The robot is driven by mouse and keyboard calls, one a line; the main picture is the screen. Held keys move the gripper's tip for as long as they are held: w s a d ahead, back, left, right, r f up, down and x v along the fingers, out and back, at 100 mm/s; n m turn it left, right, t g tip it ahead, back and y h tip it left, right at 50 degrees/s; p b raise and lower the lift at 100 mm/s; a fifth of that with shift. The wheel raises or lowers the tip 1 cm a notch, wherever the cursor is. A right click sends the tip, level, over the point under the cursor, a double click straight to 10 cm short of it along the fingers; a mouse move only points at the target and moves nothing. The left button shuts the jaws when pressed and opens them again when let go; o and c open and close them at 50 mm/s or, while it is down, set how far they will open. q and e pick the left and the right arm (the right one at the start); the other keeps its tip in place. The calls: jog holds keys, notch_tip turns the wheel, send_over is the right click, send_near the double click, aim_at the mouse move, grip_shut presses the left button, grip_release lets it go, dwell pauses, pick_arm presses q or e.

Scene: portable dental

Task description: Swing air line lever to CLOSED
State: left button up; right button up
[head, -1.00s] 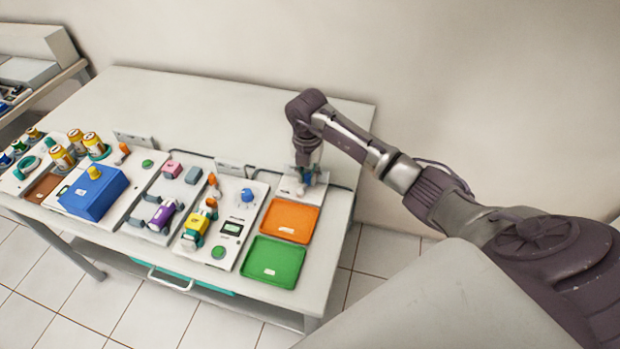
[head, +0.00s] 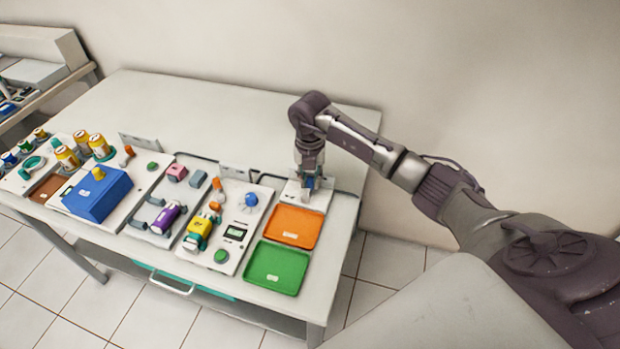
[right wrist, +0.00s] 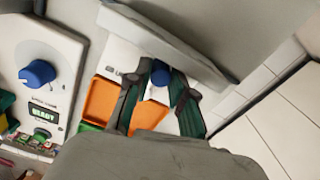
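A small white panel (head: 314,203) stands at the back right of the table, behind the orange tray. A blue part (right wrist: 160,72) on it looks like the air line lever; its position marks cannot be read. My right gripper (head: 309,183) points down over this panel and hides most of the part in the head view. In the right wrist view the two dark green fingers of my right gripper (right wrist: 159,85) are spread, with the blue part between their tips. I cannot tell whether either finger touches it. My left gripper is not in view.
The orange tray (head: 293,226) and green tray (head: 276,268) lie in front of the panel. To the left is a panel with a blue dial (head: 251,199) and a small display (head: 235,233). A blue box (head: 97,194) stands further left. The table's back (head: 220,110) is clear.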

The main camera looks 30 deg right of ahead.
aim_at(310, 180)
jog(key=o, duration=0.3)
notch_tip(310, 180, up, 12)
dwell(0.6)
jog(key=shift+c, duration=0.2)
